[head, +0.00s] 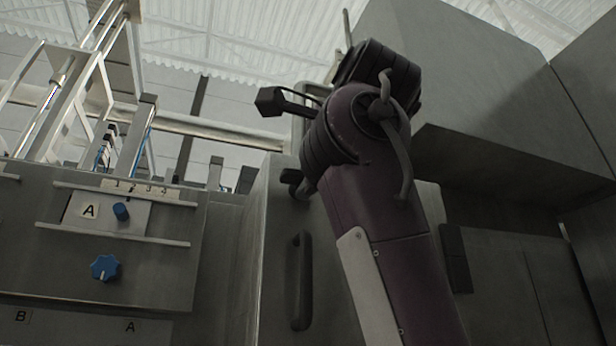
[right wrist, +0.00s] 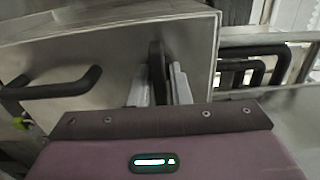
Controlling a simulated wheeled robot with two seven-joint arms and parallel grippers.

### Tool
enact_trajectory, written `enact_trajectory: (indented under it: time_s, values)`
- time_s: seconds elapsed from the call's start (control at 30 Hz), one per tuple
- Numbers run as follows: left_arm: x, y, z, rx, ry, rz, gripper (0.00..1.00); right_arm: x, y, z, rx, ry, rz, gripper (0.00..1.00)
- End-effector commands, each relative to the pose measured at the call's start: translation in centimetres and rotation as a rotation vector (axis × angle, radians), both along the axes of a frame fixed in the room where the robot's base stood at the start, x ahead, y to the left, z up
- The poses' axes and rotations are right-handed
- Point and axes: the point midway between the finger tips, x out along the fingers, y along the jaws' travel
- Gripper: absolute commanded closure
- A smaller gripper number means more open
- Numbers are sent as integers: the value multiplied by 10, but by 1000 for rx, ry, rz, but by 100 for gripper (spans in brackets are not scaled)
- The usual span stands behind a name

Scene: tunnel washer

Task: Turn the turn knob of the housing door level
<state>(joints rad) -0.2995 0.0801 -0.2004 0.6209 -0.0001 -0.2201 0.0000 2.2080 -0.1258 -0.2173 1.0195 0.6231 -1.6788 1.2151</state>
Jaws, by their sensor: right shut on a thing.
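The housing door (head: 275,250) is a grey metal panel with a long black handle (head: 302,280), upright in the head view. The door (right wrist: 110,55) and handle (right wrist: 55,88) also show in the right wrist view, where the handle runs roughly sideways. The black turn knob (right wrist: 157,68) stands between the two pale fingers of my right gripper (right wrist: 160,85), which is shut on it. There, the knob's long side runs roughly across the handle's direction. In the head view my purple right arm hides most of the gripper; a dark end (head: 290,177) shows left of it, probably the knob. My left gripper is out of view.
A control panel (head: 150,265) with a small blue switch (head: 121,211) and a blue star-shaped knob (head: 104,268) is at the left. A large grey housing (head: 470,80) overhangs at the right. Black bars (right wrist: 255,72) and a metal rail are right of the gripper in the wrist view.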

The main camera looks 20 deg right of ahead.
Motion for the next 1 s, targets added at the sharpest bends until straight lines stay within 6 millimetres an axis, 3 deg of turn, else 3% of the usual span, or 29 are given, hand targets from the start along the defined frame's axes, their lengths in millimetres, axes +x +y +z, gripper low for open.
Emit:
enact_trajectory:
  time_s: [0.1, 0.13, 0.23, 0.57, 1.0]
  values:
    - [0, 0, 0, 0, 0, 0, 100, 0, 0, 0, 1, 0, 0, 100]
    - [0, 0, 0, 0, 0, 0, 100, 0, 0, 0, 1, 0, 0, 80]
    - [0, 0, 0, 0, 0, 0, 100, 0, 0, 0, 1, 0, 0, 67]
    - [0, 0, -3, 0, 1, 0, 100, -4, 0, -1, 0, -2, 0, 67]
    - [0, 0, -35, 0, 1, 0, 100, -69, -2, -2, 0, -2, 0, 67]
